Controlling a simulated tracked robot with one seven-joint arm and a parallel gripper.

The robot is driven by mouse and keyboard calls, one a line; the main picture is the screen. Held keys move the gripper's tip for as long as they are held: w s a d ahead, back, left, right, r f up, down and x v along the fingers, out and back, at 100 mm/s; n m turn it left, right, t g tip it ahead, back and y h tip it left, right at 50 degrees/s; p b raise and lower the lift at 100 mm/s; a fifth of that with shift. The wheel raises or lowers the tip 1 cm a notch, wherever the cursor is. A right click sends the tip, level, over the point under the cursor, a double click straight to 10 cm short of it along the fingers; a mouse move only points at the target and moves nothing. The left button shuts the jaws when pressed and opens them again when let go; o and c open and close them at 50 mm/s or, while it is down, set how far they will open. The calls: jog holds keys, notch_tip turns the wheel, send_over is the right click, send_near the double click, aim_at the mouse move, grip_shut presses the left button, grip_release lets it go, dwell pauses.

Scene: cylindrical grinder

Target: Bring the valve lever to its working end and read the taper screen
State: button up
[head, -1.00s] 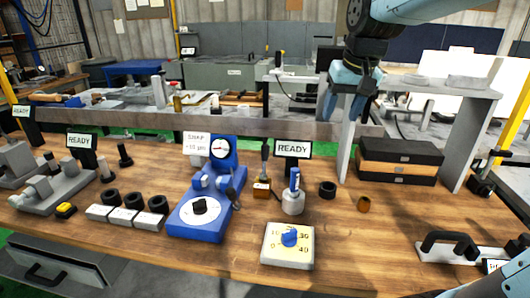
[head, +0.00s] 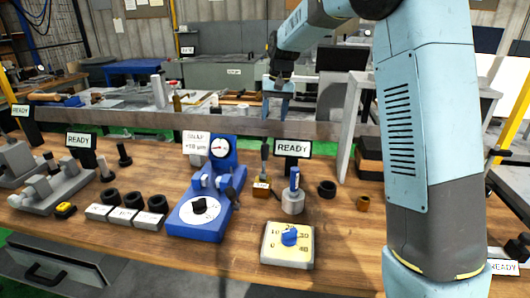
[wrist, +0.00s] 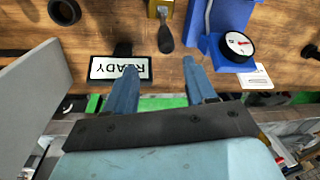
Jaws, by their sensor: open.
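The valve lever (head: 264,158) stands roughly upright on a small brass block (head: 262,189) on the bench; its dark handle (wrist: 166,38) also shows in the wrist view. A screen reading READY (head: 293,148) stands just right of it and also shows, upside down, in the wrist view (wrist: 119,69). I cannot tell whether this is the taper screen; another READY screen (head: 80,140) stands to the left. My gripper (head: 275,110) is open and empty, above and behind the lever, apart from it. Its fingers (wrist: 158,68) point down toward the bench.
A blue gauge device (head: 207,205) with a dial stands left of the lever. Dark rings (head: 327,188) lie about. A grey upright (head: 352,120) and stacked dark boxes stand at right.

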aim_at(265, 151)
jog(key=a+f, duration=0.1)
jog(key=f, duration=0.4)
jog(key=a+f, duration=0.1)
jog(key=f, duration=0.4)
jog(key=w+a+f, duration=0.1)
jog(key=f, duration=0.4)
grip_shut()
dwell(0.4)
